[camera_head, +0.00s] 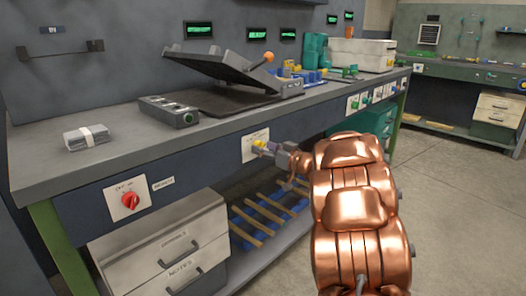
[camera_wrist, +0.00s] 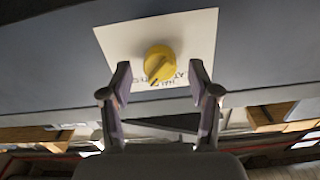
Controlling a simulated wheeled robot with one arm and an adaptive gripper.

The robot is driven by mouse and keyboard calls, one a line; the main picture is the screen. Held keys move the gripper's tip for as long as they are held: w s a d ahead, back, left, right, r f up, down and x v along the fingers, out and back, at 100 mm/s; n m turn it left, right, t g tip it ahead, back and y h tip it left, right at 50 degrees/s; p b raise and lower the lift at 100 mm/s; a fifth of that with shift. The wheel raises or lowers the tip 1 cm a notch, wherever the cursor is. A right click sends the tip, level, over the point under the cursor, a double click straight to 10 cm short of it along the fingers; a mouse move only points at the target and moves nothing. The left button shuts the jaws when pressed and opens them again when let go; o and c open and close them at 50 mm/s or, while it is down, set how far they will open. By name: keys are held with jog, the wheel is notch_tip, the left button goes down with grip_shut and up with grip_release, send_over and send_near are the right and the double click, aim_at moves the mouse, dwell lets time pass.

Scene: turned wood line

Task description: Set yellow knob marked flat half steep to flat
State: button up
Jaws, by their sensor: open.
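The yellow knob (camera_wrist: 159,62) sits on a white plate (camera_wrist: 115,43) on the bench's front face. A dark pointer line on it runs toward the lower left in the wrist view. The lettering beside it looks upside down and is partly hidden by the knob, so I cannot tell which mark the pointer meets. The knob also shows small in the head view (camera_head: 258,145), in front of its plate (camera_head: 247,154). My gripper (camera_wrist: 160,72) is open, one finger on each side of the knob in the picture. Contact is not clear.
A red knob (camera_head: 130,200) is on a plate to the left. A hinged dark press (camera_head: 220,68) and a wrapped packet (camera_head: 86,137) are on top. The floor at right is clear.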

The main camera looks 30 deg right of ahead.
jog(key=shift+w+a, duration=0.1)
jog(key=shift+w, duration=0.45)
jog(key=c, duration=1.1)
